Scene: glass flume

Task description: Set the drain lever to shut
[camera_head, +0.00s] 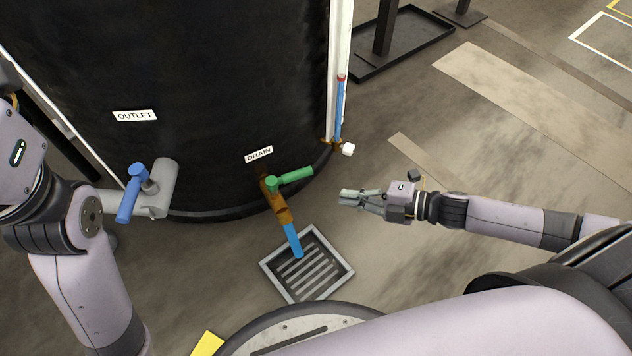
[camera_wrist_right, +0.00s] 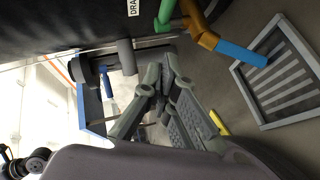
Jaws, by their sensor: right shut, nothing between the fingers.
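The green drain lever (camera_head: 295,176) sits on the brass drain valve (camera_head: 277,203) low on the black tank, under the DRAIN label (camera_head: 259,154). Its handle points right, across the line of the pipe. A blue column (camera_head: 293,240) runs from the pipe mouth down to the floor grate. My right gripper (camera_head: 343,197) is shut and empty, to the right of the lever's end and apart from it. In the right wrist view the lever (camera_wrist_right: 166,12) shows only in part at the top edge, beyond the gripper fingers (camera_wrist_right: 160,75). My left gripper is out of view.
The floor grate (camera_head: 346,272) lies below the drain. A blue lever (camera_head: 128,199) on the grey outlet valve is at the left, near my left arm. A sight tube (camera_head: 339,105) with a white knob (camera_head: 348,150) stands right of the drain. Floor around my right gripper is clear.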

